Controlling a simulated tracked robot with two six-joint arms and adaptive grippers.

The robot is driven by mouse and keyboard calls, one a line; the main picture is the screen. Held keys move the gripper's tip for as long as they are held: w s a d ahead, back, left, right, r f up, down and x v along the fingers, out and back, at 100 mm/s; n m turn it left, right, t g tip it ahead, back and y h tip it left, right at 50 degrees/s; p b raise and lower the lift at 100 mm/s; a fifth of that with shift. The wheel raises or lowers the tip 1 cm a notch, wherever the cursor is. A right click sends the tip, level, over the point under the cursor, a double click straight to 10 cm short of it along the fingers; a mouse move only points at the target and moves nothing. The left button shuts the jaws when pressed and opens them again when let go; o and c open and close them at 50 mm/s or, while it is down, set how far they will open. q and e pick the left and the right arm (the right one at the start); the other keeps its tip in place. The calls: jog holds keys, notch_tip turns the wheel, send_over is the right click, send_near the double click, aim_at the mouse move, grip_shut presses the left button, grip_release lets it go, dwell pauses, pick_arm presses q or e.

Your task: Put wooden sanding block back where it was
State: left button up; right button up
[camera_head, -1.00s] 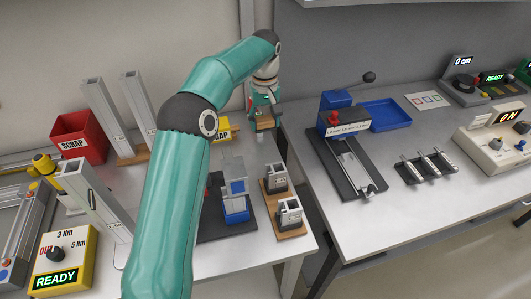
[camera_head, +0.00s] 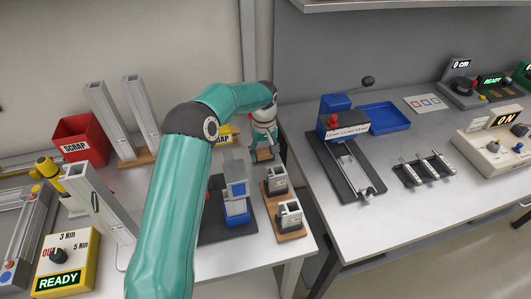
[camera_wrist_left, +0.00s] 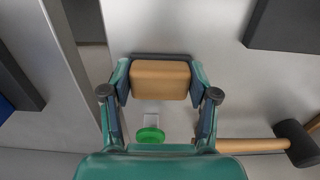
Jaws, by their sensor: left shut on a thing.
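The wooden sanding block (camera_wrist_left: 160,80) is a tan block held between the two fingers of my left gripper (camera_wrist_left: 160,72), seen in the left wrist view. In the head view the left gripper (camera_head: 263,148) is at the back right of the left table, with the block (camera_head: 263,156) low under it, close to the table top. I cannot tell whether the block touches the table. The gripper partly hides the table behind it. My right gripper is not in view.
A green round piece (camera_wrist_left: 150,135) and a mallet with a wooden handle (camera_wrist_left: 250,145) lie near the gripper. A gap separates the left table from the right table (camera_head: 420,220). A wooden rack with grey blocks (camera_head: 290,233) stands in front.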

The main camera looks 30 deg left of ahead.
aim_at(265, 152)
pick_arm(q)
jog(key=shift+f, duration=0.1)
jog(key=o, duration=1.1)
notch_tip(265, 152, up, 12)
jog(key=shift+r+b, duration=0.15)
jog(key=shift+b, duration=0.45)
jog(key=shift+w, duration=0.1)
